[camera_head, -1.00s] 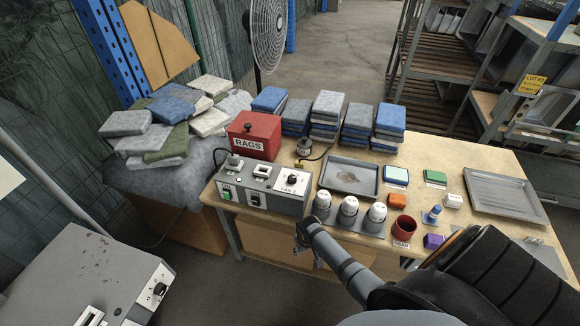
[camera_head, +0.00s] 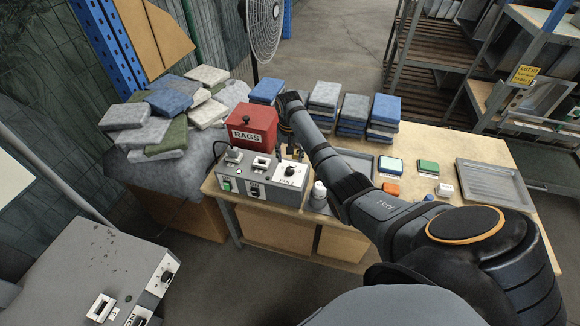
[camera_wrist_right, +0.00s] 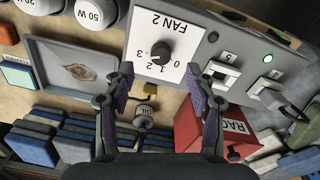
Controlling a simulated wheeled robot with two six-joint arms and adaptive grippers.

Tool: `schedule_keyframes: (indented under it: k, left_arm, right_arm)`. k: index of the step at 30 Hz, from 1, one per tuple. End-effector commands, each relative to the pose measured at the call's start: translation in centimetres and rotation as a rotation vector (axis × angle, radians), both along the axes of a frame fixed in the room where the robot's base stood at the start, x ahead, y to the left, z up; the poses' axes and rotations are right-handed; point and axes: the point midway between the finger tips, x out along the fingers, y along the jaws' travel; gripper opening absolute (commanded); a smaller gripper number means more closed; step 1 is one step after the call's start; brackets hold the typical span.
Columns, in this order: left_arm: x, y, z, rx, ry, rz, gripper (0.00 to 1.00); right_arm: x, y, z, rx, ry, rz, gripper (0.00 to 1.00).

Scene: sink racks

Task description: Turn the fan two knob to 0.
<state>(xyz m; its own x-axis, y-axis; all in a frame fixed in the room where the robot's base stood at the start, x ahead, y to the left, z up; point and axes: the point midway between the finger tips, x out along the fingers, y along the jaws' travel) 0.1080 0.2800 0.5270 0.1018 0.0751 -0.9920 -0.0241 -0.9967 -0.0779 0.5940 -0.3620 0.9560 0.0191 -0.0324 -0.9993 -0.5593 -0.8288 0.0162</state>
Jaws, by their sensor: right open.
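The FAN 2 knob (camera_head: 289,171) is a black round knob on a white plate on the grey control box (camera_head: 262,187). In the right wrist view the knob (camera_wrist_right: 160,52) shows with numbers around it; I cannot tell surely which number it points to. My right gripper (camera_head: 290,151) is above and just behind the plate, pointing down. In the wrist view its fingers (camera_wrist_right: 160,98) are apart with nothing between them, and the knob lies beyond their tips, not touched. My left gripper is not in view.
A red RAGS box (camera_head: 250,130) stands close behind the control box. A grey tray (camera_wrist_right: 75,68), a small weight-like can (camera_wrist_right: 144,121) and white round-capped items (camera_wrist_right: 90,12) are nearby. Stacked cloths (camera_head: 324,100) line the back. A standing fan (camera_head: 264,28) is behind the table.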

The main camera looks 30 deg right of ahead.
Motion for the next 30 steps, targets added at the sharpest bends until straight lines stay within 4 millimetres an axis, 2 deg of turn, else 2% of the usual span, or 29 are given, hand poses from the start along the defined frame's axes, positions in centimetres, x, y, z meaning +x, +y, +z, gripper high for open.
schedule_keyframes:
  k: [1, 4, 8, 11, 14, 18, 24, 30]
  left_arm:
    - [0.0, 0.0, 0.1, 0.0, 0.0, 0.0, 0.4]
    - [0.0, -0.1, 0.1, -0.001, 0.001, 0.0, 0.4]
    - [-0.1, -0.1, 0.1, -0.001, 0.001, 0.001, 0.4]
    - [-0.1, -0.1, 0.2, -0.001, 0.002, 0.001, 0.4]
    - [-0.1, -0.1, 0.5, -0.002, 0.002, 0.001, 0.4]
    - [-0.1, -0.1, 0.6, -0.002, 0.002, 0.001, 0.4]
    - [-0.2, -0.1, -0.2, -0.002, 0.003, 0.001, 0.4]
    - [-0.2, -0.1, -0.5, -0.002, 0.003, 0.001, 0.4]
  right_arm:
    - [0.7, -0.4, 1.1, 0.012, 0.005, -0.026, 0.56]
    - [1.3, -0.9, 2.3, 0.029, 0.015, -0.065, 0.56]
    - [1.5, -1.0, 2.6, 0.035, 0.02, -0.077, 0.56]
    - [1.4, -0.9, 2.1, 0.035, 0.022, -0.076, 0.56]
    - [1.3, -0.9, 0.5, 0.035, 0.024, -0.076, 0.56]
    - [1.3, -0.9, -2.6, 0.036, 0.024, -0.075, 0.56]
    - [1.4, -0.9, -6.5, 0.034, 0.021, -0.075, 0.56]
    - [1.4, -0.9, -7.9, 0.034, 0.019, -0.074, 0.56]
